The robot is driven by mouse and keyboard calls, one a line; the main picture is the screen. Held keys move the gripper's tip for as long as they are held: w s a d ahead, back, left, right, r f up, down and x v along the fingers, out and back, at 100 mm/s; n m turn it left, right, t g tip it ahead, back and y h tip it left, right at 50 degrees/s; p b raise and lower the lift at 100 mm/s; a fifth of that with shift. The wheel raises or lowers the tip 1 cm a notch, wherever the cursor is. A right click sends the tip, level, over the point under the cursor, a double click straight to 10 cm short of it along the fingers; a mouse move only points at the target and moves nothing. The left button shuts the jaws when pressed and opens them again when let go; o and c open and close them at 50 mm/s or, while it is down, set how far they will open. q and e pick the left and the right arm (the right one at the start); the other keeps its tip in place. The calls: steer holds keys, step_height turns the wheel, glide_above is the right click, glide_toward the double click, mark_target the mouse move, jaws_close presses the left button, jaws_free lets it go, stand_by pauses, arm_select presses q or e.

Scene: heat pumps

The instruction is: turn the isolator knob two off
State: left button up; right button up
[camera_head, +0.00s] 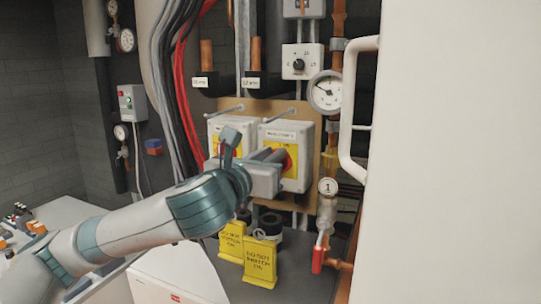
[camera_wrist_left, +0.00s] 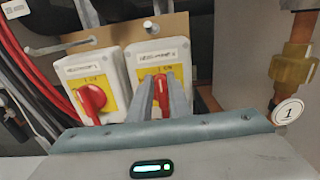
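Two pale isolator boxes with yellow plates sit side by side on a tan board. I take the right box (camera_head: 301,132) as isolator two; its label is too small to read surely. Its red knob (camera_wrist_left: 162,86) shows between my left gripper's fingers in the wrist view, looking about upright. My left gripper (camera_head: 275,156) is in front of this box, fingers parted with the tips at the knob. Contact with the knob cannot be made out. My right gripper is not in view.
Pipework with a round gauge (camera_head: 325,92) and a red-handled valve (camera_head: 318,258) stands to the right. A large white panel with a handle (camera_head: 360,105) fills the right side. Red and grey cables (camera_head: 180,80) run at left.

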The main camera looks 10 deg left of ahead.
arm_select(q)
jaws_close()
steer(key=shift+a+n, duration=0.1)
steer(key=shift+n, duration=0.3)
steer(key=shift+w+a+f+n+b, duration=0.1)
steer(key=shift+a+f+n+b, duration=0.3)
steer(key=shift+n, duration=2.45)
steer(key=shift+w+a+f+n+b, duration=0.1)
steer(key=shift+a+f+n+b, duration=0.3)
steer(key=shift+n, duration=2.5)
steer(key=shift+w+a+f+n+b, duration=0.15)
steer(key=shift+a+f+n, duration=0.35)
steer(key=shift+n, duration=2.35)
steer(key=shift+f, duration=0.1)
